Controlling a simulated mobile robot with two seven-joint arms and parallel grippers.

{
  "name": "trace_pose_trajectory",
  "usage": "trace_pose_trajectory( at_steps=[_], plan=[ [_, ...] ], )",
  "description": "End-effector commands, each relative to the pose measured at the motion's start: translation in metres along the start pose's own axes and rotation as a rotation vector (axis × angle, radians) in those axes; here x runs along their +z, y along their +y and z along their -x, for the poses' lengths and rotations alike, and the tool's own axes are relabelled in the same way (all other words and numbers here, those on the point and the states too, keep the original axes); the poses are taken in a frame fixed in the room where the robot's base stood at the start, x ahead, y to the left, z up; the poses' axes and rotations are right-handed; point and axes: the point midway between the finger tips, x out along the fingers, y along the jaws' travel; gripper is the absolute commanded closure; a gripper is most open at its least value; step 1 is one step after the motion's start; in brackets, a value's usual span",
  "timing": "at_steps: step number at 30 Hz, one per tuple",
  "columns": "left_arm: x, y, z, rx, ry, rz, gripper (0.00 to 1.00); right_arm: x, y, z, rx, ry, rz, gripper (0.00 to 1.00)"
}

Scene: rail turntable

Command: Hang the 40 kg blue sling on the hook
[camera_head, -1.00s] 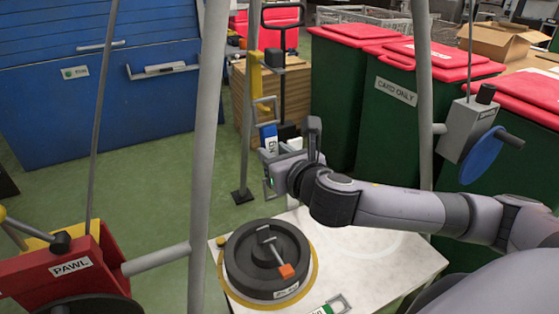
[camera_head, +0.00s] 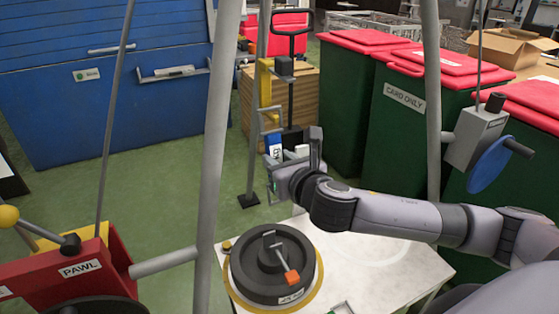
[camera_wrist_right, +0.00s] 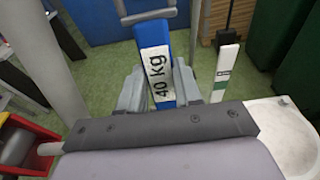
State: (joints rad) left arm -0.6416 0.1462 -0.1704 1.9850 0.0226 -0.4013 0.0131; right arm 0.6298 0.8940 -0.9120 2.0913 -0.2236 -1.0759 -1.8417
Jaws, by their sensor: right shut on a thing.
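The blue sling with its white "40 kg" label (camera_wrist_right: 158,68) stands upright between the fingers of my right gripper (camera_wrist_right: 160,90) in the right wrist view. In the head view the same blue sling (camera_head: 273,145) shows beside my right gripper (camera_head: 292,168), which is shut on it. It appears in front of or beside a stand with a grey pole (camera_head: 253,150) and a yellow bracket (camera_head: 265,83). I cannot tell which part is the hook, nor whether the sling touches the stand. My left gripper is not in view.
Grey frame legs (camera_head: 213,150) flank the area. A red winch box (camera_head: 75,275) is at left; green bins (camera_head: 400,115) stand behind my arm. A white-green strip (camera_wrist_right: 224,72) is near the sling.

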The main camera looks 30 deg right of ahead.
Motion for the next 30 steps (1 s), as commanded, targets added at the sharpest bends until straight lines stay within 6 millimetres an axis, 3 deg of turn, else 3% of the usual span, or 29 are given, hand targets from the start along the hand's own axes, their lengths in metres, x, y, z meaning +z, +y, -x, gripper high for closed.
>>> trace_pose_trajectory(
  at_steps=[4, 5, 6, 7, 19, 30],
  plan=[
    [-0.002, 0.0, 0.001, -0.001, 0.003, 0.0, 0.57, 0.001, 0.0, 0.0, 0.0, -0.002, 0.0, 1.0],
    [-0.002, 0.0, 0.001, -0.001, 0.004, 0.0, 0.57, 0.001, 0.0, 0.0, 0.0, -0.003, 0.0, 0.57],
    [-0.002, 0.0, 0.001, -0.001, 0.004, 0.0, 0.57, 0.001, 0.0, 0.0, 0.0, -0.002, 0.0, 0.44],
    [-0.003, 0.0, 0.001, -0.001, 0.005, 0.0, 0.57, 0.001, 0.0, 0.0, 0.0, -0.002, 0.0, 0.37],
    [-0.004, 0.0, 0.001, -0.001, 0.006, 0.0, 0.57, -0.001, 0.0, 0.006, 0.0, 0.002, 0.001, 0.37],
    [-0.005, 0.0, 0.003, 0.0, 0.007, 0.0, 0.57, 0.0, 0.0, 0.054, 0.002, 0.0, 0.001, 0.37]
  ],
)
